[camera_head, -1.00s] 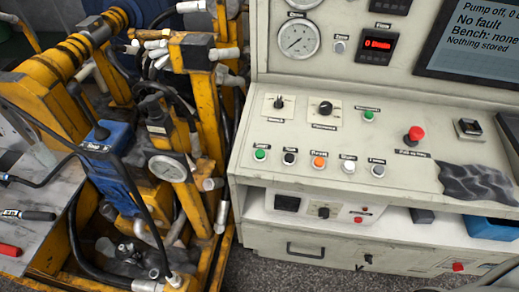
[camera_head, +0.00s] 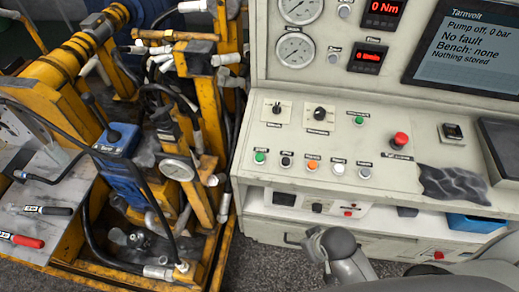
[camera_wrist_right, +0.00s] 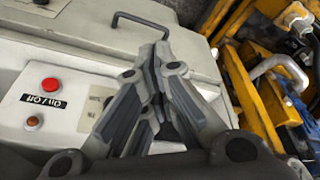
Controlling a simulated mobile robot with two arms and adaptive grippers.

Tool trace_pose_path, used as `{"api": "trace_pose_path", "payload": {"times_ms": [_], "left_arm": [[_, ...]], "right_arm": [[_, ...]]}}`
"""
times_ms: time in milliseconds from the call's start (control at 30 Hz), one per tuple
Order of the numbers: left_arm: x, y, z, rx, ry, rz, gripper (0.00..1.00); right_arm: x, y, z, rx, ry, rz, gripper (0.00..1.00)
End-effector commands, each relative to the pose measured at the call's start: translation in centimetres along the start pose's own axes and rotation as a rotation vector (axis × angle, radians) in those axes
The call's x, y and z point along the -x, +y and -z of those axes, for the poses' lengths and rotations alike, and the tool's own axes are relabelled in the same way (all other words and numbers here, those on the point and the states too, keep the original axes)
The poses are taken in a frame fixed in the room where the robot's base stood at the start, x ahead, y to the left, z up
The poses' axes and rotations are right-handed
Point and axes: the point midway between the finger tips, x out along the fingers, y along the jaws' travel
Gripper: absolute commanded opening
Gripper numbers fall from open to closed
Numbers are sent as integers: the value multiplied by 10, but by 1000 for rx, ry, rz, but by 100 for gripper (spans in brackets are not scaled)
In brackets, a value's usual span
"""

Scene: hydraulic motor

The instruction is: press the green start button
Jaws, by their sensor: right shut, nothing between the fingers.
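Two green buttons are on the console's sloped panel in the head view. One green button (camera_head: 260,156) is at the left end of the lower button row; the other green button (camera_head: 359,120) is higher and further right. Their small labels are hard to read. My right gripper (camera_wrist_right: 158,65) is shut and empty in the right wrist view, in front of the pale cabinet front with a drawer handle. In the head view a grey part of my right arm shows at the bottom, below and right of the green buttons, apart from them. My left gripper is not in view.
A red mushroom button (camera_head: 400,140) and a dark crumpled cloth (camera_head: 452,184) are on the panel's right. Black, orange and white buttons sit beside the lower green one. The yellow hydraulic rig (camera_head: 205,115) stands close on the left. The screen (camera_head: 465,45) reads "Pump off".

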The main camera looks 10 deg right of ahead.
Motion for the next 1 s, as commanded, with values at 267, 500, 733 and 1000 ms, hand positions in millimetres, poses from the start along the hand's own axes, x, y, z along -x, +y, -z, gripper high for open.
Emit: {"api": "trace_pose_path", "payload": {"times_ms": [267, 500, 733, 1000], "left_arm": [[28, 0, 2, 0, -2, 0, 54], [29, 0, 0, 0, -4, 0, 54], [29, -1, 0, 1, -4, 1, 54], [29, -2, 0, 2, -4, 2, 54]], "right_arm": [[131, -20, 99, 406, 232, 21, 0], [171, -64, 187, 1118, 501, -47, 0], [187, -83, 238, 1732, 650, -215, 0], [197, -69, 279, 2355, 682, -482, 0]]}}
